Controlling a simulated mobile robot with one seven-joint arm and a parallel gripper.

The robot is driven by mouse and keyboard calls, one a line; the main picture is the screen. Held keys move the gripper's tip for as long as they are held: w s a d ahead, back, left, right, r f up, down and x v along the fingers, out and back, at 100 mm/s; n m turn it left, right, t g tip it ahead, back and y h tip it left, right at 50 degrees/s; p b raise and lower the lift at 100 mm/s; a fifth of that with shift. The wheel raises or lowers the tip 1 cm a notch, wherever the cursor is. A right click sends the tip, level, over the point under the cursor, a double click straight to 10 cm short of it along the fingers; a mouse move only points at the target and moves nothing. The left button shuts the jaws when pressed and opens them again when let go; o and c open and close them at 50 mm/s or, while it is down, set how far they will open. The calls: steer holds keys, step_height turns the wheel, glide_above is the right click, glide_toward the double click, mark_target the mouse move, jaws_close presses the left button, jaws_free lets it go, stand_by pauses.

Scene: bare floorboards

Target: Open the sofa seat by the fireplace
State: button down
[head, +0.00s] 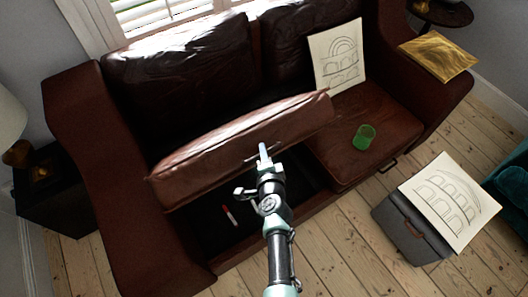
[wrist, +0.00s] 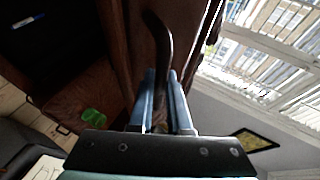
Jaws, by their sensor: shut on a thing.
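The brown leather sofa (head: 105,150) fills the middle of the head view. Its left seat (head: 235,138) is tilted up and shows a dark storage space (head: 215,220) underneath. My gripper (head: 264,155) is at the front edge of this raised seat. In the wrist view, my gripper (wrist: 163,100) has its two fingers closed around the dark curved seat handle (wrist: 160,40). The right seat (head: 360,150) lies flat, with its own handle (head: 388,166) on its front. No fireplace shows in either view.
A green cup (head: 365,137) and a drawing (head: 337,58) are on the right seat. A grey box (head: 405,232) with another drawing (head: 450,200) stands on the floor at right. Floorboards in front are clear.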

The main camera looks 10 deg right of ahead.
steer(key=c, duration=0.9)
jaws_free()
steer(key=shift+o, duration=0.2)
steer(key=p+v, duration=0.4)
steer(key=v, duration=0.9)
